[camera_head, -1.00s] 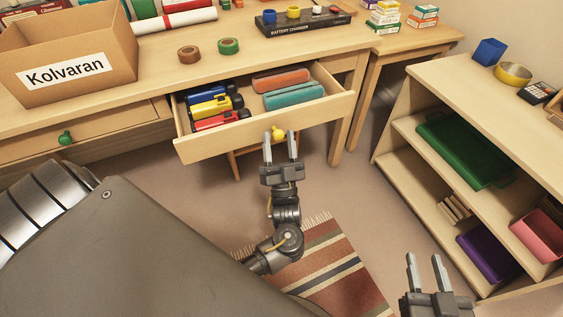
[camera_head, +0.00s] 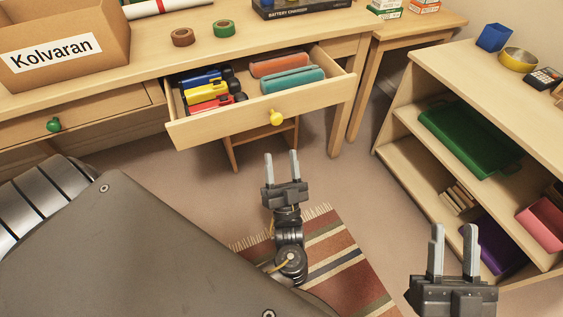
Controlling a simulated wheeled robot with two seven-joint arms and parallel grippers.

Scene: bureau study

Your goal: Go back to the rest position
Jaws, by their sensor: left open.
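My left gripper (camera_head: 282,165) is open and empty, in front of and apart from the open drawer (camera_head: 250,122). The drawer's yellow knob (camera_head: 276,118) is free. My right gripper (camera_head: 454,240) is at the lower right, its two fingers apart with nothing between them. The drawer holds blue, yellow and red tools (camera_head: 210,92) on the left and an orange case (camera_head: 279,65) and a teal case (camera_head: 292,80) on the right.
A striped rug (camera_head: 335,255) lies on the floor. Floor between drawer and shelf is clear.

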